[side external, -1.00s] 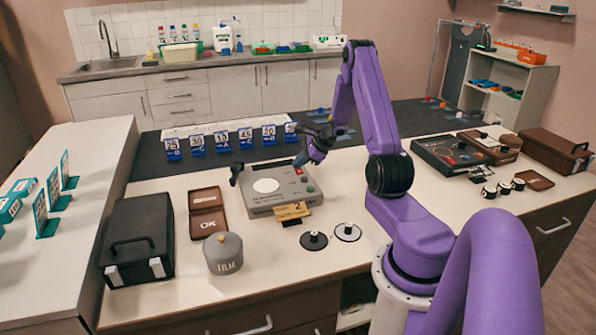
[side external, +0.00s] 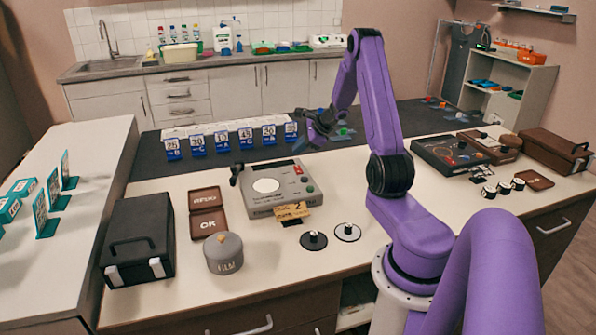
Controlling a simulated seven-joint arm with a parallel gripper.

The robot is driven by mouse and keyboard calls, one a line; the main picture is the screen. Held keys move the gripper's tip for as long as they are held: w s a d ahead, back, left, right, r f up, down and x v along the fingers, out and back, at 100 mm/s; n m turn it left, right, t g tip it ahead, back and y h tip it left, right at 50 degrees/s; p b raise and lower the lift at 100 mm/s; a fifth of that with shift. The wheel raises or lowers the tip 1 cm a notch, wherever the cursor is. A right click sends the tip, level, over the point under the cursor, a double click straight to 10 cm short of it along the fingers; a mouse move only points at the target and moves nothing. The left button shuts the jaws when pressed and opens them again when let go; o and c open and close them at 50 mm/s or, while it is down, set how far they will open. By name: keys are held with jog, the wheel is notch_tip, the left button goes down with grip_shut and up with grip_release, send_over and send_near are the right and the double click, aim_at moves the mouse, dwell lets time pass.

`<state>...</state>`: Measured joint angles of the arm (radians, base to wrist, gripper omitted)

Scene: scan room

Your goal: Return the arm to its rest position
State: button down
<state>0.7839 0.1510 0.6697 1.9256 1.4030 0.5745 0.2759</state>
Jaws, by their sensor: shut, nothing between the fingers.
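My gripper (side external: 313,133) is at the end of the purple arm (side external: 378,115), raised over the dark mat behind the grey device. Its dark fingers are small in the side view. The gripper is shut and holds nothing. It is apart from the grey device (side external: 294,203) with a white round plate (side external: 266,186) and from the row of blue numbered stands (side external: 222,141) to its left.
A black case (side external: 137,240), an open brown OK box (side external: 207,211) and a grey lidded pot (side external: 223,254) stand at the left. Two discs (side external: 314,240) lie in front. A dark panel (side external: 455,157) and brown case (side external: 556,149) are at the right.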

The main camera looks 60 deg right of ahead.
jog(key=w+a+r+n+g+y, duration=0.1)
jog(key=a+r+n+g+y, duration=0.15)
jog(key=a+n, duration=0.75)
jog(key=w+a+r+n+g+y, duration=0.1)
jog(key=w+a+r+n+y, duration=0.15)
jog(key=a, duration=1.45)
jog(key=s+a+r+n+g+h, duration=0.1)
jog(key=s+a+r+n+g, duration=0.15)
jog(key=s+a+n, duration=0.6)
jog(key=s+a+r+n+g, duration=0.2)
jog(key=s+a+n+g, duration=0.1)
jog(key=s+a+n, duration=0.5)
jog(key=s+r+n+t+h, duration=0.1)
jog(key=s+n+h, duration=0.3)
jog(key=s+n, duration=0.7)
jog(key=shift+s+n, duration=0.4)
jog(key=shift+s, duration=1.3)
jog(key=shift+r, duration=0.1)
